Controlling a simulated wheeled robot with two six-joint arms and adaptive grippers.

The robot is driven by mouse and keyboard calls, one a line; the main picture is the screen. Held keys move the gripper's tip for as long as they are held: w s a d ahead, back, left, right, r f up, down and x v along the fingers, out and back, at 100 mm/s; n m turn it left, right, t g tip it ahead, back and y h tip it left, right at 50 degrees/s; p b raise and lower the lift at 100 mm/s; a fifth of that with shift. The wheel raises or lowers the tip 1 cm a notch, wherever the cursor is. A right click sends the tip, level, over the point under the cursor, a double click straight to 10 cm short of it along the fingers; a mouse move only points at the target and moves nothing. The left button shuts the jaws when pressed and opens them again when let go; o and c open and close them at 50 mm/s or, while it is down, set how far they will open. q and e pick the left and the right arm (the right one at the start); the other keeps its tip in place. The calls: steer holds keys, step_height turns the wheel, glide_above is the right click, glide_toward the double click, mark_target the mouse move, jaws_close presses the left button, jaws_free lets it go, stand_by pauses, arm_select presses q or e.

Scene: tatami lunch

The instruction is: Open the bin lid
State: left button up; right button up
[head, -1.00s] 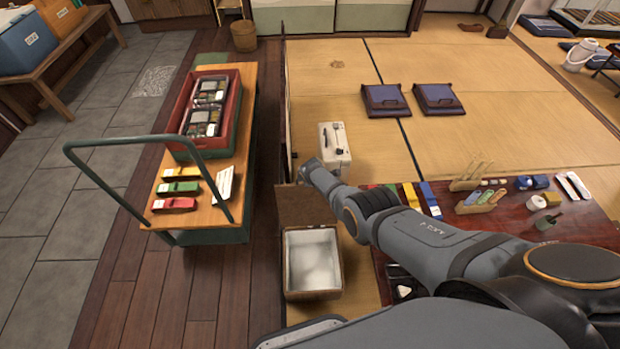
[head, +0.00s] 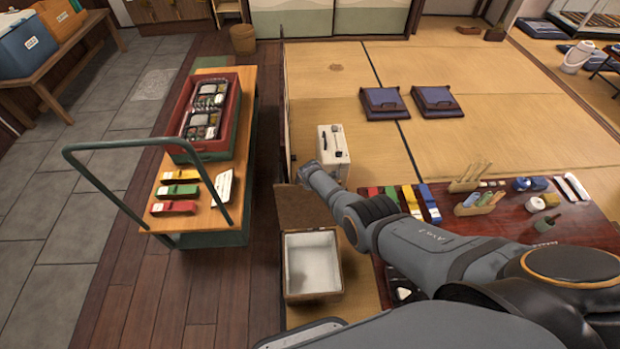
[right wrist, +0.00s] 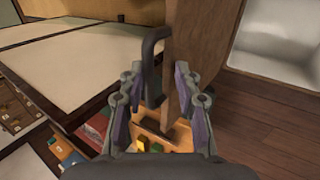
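The bin (head: 343,262) is a brown box with a white inside, on the floor left of the low table. Its brown lid (head: 303,208) stands raised at the bin's back edge, so the inside is exposed and looks empty. My right gripper (head: 306,172) is at the upper edge of the lid. In the right wrist view, the right gripper (right wrist: 163,100) has its fingers apart, with a dark curved handle (right wrist: 151,60) and the edge of the brown lid (right wrist: 196,45) between them. No firm grip on either shows. My left gripper is in neither view.
A cart (head: 205,215) with a green push handle stands left of the bin, holding a red tray (head: 236,112). The low table (head: 585,215) with small items is at right. A white case (head: 338,165) sits behind my right gripper. Wooden floor between cart and bin is clear.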

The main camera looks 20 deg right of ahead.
steer(key=v, duration=1.1)
steer(key=shift+s+r, duration=0.2)
steer(key=shift+r, duration=0.2)
steer(key=s+d+f+m+g+p, duration=0.25)
steer(key=s+f+m+p, duration=0.3)
steer(key=s+f, duration=1.25)
steer(key=s+d+f+m+p, duration=0.1)
steer(key=s+d+f+m, duration=0.1)
steer(key=s, duration=0.8)
steer(key=s+d+f+m+g+p, duration=0.1)
steer(key=s+d+f+m, duration=0.2)
steer(key=s, duration=0.8)
steer(key=s+d+f+m+g+p, duration=0.1)
steer(key=s+d+f+m, duration=0.1)
steer(key=s, duration=0.8)
steer(key=f+m, duration=0.1)
steer(key=m, duration=0.1)
steer(key=shift+d+m+y, duration=0.3)
steer(key=shift+m, duration=0.05)
steer(key=shift+s, duration=0.1)
